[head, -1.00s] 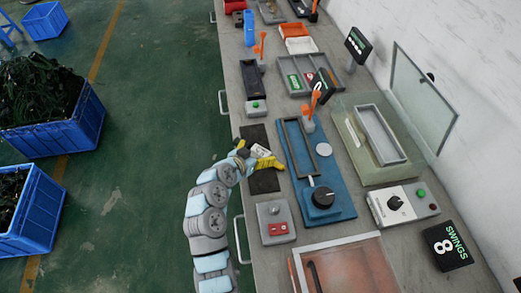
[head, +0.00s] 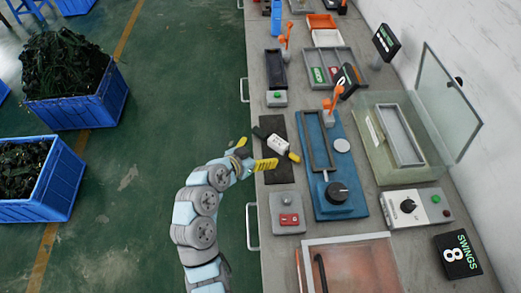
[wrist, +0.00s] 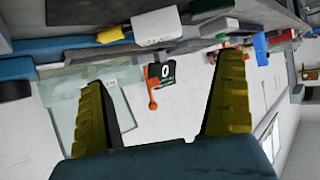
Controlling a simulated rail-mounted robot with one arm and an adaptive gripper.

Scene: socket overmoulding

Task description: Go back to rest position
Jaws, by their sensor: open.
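My gripper (head: 254,153) has yellow fingers and is open and empty. In the head view it is at the near edge of the bench, beside the black mat (head: 274,170). A white socket piece (head: 276,143) with a black end and a yellow end lies on that mat, just right of my fingers and apart from them. In the wrist view my open fingers (wrist: 165,105) have nothing between them, and the white piece (wrist: 155,26) shows beyond them at the top.
A blue fixture (head: 348,208) with a black knob stands right of the mat. A glass-walled tank (head: 385,140) stands at the back. Blue crates (head: 75,110) stand on the floor, with clear green floor between.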

